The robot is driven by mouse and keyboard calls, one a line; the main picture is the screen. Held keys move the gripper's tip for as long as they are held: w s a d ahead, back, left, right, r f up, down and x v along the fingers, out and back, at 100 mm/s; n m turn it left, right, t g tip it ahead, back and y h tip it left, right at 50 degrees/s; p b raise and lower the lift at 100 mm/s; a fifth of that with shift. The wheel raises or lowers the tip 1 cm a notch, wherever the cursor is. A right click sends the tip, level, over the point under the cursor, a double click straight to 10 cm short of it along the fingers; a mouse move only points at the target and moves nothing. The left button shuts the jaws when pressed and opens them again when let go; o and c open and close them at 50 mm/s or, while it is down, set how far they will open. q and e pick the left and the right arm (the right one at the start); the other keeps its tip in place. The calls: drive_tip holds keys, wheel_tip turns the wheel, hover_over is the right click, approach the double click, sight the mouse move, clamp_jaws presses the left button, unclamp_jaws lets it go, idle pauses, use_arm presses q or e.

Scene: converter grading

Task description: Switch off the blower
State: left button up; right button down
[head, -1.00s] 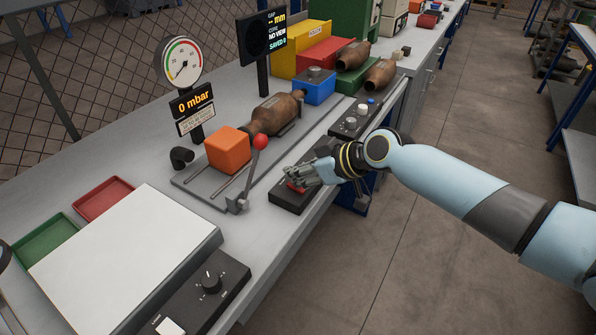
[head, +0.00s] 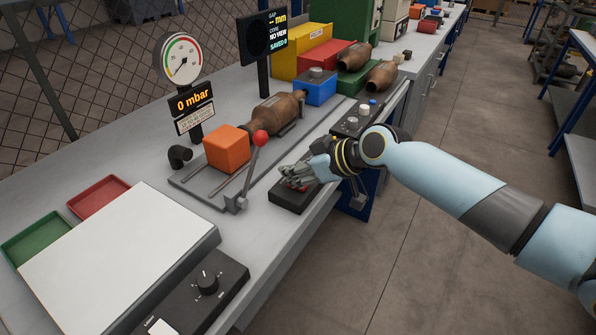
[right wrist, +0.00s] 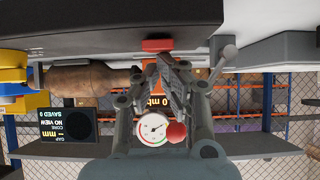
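A low black switch box (head: 290,200) lies at the front edge of the bench, with a red button on top that is mostly covered by my right gripper (head: 291,178). The red button (right wrist: 157,45) also shows in the right wrist view, just past the fingertips. My right gripper (right wrist: 162,64) looks shut and empty, its fingertips close together near the button; I cannot tell whether they touch it. The display (head: 195,102) under the round pressure gauge (head: 182,60) reads 0 mbar. My left gripper is out of view.
A red-knobbed lever (head: 260,138) stands left of my right gripper, beside an orange block (head: 227,149) and a brown converter (head: 277,112). A black control box (head: 353,122) with knobs lies behind the gripper. A dial box (head: 207,285) and a white plate (head: 120,255) are nearer.

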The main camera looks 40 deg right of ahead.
drive_tip(key=shift+s+d+f, duration=0.1)
drive_tip(key=shift+s+f, duration=0.1)
drive_tip(key=shift+s, duration=0.05)
drive_tip(key=shift+s+d+f, duration=0.15)
drive_tip(key=shift+s+d, duration=0.05)
drive_tip(key=shift+s, duration=0.45)
drive_tip(key=r+p, duration=0.2)
drive_tip(key=r, duration=0.1)
drive_tip(key=w+r+p, duration=0.1)
drive_tip(key=r+p, duration=0.1)
drive_tip(key=shift+w+a+r, duration=0.1)
drive_tip(key=shift+w+r, duration=0.1)
drive_tip(key=shift+r, duration=0.2)
drive_tip(key=shift+b+v, duration=0.45)
drive_tip(key=shift+v, duration=0.55)
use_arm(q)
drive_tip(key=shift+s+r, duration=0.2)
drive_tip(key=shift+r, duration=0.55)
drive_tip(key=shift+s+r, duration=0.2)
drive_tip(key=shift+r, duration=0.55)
use_arm(e)
drive_tip(key=s+d+r, duration=0.1)
drive_tip(key=s+r, duration=0.3)
drive_tip(key=r, duration=0.2)
drive_tip(key=shift+d, duration=0.25)
